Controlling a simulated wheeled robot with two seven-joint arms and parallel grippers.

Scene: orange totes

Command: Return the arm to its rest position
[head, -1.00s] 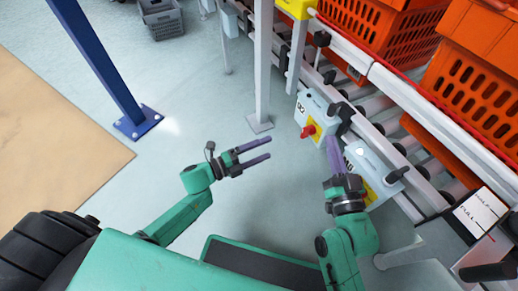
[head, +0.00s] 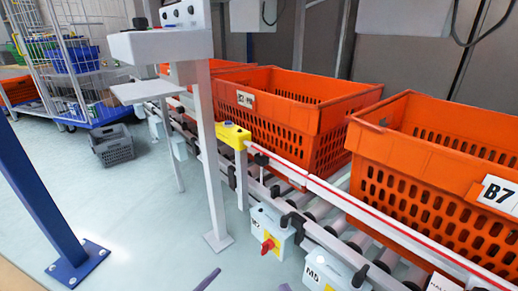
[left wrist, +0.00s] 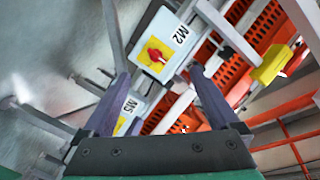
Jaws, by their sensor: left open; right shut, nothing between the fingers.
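My left gripper (left wrist: 160,78) is open and empty in the left wrist view, its two purple fingers spread apart.
Orange totes (head: 300,152) stand on a roller conveyor with a pale rail. A switch box with a red knob (head: 268,245) hangs beside it; it also shows in the left wrist view (left wrist: 154,54). A blue post (head: 40,205) stands at left. Open floor (head: 140,220) lies between.

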